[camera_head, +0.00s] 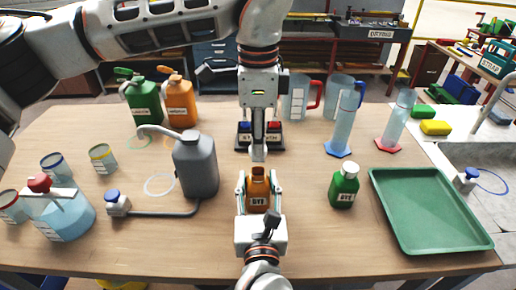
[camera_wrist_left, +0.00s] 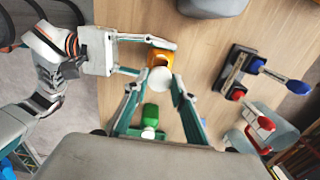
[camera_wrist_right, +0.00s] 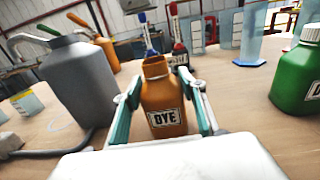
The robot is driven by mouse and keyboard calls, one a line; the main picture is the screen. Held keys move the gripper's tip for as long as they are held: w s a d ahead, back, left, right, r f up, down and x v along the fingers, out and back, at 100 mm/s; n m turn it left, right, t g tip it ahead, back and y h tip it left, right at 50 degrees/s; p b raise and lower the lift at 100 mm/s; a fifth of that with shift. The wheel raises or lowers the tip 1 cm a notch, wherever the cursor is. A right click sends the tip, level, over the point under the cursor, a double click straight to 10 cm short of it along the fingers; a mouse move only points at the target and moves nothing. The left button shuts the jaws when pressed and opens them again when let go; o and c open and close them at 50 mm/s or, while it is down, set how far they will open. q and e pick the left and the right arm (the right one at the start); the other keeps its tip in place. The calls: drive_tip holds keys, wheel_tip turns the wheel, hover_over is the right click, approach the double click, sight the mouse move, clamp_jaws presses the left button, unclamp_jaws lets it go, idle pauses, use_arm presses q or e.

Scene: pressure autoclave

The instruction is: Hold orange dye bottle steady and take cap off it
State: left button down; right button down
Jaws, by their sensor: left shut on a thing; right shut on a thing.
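The orange dye bottle (camera_head: 258,197) stands upright at the middle of the table, labelled DYE. My right gripper (camera_head: 259,182) is shut around its body from the front. In the right wrist view the orange bottle (camera_wrist_right: 164,107) shows a bare, open neck between the fingers. My left gripper (camera_head: 258,146) points down above the bottle and is shut on the white cap (camera_head: 258,153). The cap also shows between the left fingertips in the left wrist view (camera_wrist_left: 160,80). In the head view the cap is apart from the neck, a little above it.
A grey bottle (camera_head: 196,166) stands left of the orange bottle. A green dye bottle (camera_head: 344,187) with a white cap and a green tray (camera_head: 428,210) are to the right. A dark rack (camera_head: 243,140) stands behind. Table front is mostly clear.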

drive_tip(key=c, duration=1.2)
unclamp_jaws()
drive_tip(key=shift+o, duration=0.2)
drive_tip(key=shift+s, duration=0.1)
